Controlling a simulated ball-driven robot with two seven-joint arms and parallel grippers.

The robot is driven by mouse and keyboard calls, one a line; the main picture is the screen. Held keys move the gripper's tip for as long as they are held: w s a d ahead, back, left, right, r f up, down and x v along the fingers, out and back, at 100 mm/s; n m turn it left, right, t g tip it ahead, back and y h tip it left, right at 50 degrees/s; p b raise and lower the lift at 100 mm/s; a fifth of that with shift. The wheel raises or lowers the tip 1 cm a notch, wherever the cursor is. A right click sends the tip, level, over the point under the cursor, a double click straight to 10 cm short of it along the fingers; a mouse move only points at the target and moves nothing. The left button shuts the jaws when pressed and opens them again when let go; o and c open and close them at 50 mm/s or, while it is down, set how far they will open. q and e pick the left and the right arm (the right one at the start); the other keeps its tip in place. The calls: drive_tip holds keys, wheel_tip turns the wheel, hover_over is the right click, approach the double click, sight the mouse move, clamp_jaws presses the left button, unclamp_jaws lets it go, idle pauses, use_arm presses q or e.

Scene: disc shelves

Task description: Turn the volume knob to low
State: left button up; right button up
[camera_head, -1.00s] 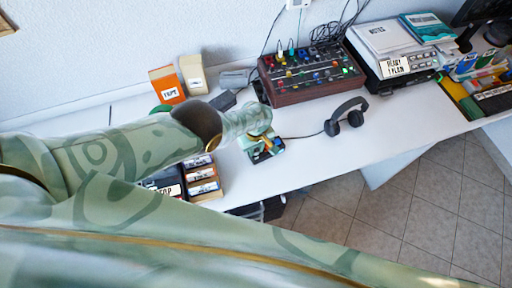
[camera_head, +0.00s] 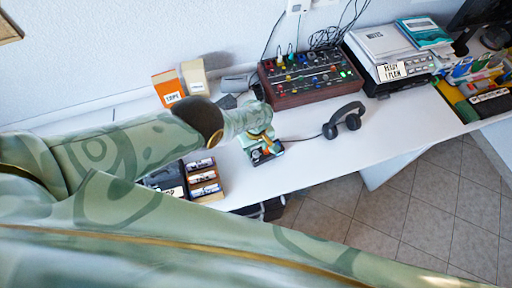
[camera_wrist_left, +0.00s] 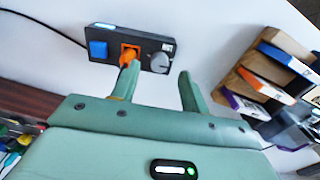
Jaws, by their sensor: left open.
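A small dark control box (camera_wrist_left: 130,48) lies on the white table in the left wrist view. It carries a blue button (camera_wrist_left: 98,49), an orange switch (camera_wrist_left: 130,54) and a round grey knob (camera_wrist_left: 160,63), the only knob on it. My left gripper (camera_wrist_left: 159,72) is open, one finger overlapping the orange switch, the other just right of the knob. The knob shows between the fingertips; I cannot tell whether they touch it. In the head view my left gripper (camera_head: 262,146) is over the table and hides most of the box. My right gripper is not in view.
A mixer (camera_head: 311,76) with many small knobs stands behind the gripper. Headphones (camera_head: 344,120) lie to the right, with bare table around them. A wooden rack of cassettes (camera_head: 204,178) is close in front to the left. An orange box (camera_head: 168,88) stands at the back.

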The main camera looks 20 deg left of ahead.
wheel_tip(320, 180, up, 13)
drive_tip(key=p, duration=1.1)
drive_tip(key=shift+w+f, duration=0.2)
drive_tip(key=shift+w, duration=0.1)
